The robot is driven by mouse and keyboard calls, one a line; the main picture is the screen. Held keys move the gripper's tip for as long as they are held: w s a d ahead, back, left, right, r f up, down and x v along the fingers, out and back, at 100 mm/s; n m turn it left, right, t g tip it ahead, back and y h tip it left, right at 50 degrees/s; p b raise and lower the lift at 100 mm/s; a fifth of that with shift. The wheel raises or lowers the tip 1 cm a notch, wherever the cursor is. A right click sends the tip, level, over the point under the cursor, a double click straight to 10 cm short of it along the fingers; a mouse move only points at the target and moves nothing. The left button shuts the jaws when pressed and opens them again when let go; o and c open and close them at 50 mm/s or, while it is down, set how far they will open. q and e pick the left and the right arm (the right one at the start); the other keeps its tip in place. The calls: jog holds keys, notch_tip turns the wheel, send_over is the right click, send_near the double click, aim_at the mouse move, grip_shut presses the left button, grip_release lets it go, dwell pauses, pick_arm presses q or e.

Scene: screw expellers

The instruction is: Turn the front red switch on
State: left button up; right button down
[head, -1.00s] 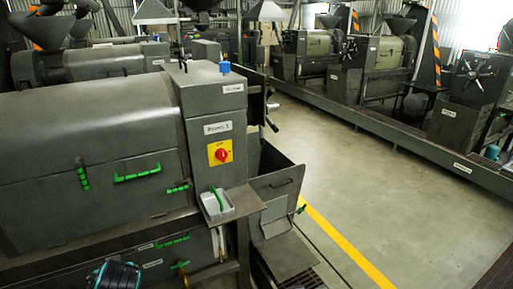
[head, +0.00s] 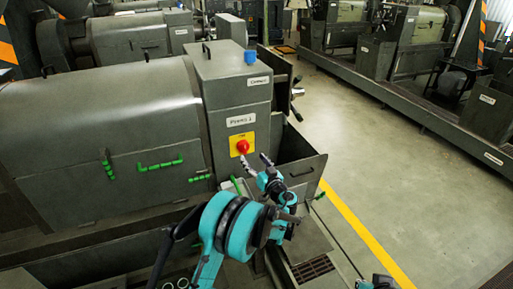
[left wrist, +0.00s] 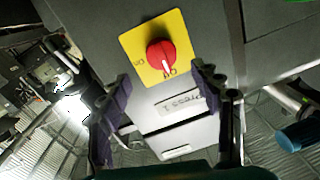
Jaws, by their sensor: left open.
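The front red switch (head: 242,146) is a round red knob on a yellow plate on the front press column, below the label "Press 1". In the left wrist view the red switch (left wrist: 161,55) appears upside down. Its white mark points to the lettering on the label side, which looks like "Off"; "On" stands to one side. My left gripper (head: 255,162) is open just right of and below the knob in the head view. In the left wrist view the left gripper (left wrist: 162,86) has its fingers spread, with the knob ahead between them and apart from both.
A grey metal bin (head: 300,175) stands right of the column, close to my left gripper. Green handles (head: 160,165) stick out from the press. The floor aisle (head: 390,190) to the right is clear.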

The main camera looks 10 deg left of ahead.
aim_at(246, 149)
pick_arm(q)
jog(key=x, duration=0.7)
jog(key=shift+s, duration=0.1)
jog(key=c, duration=1.2)
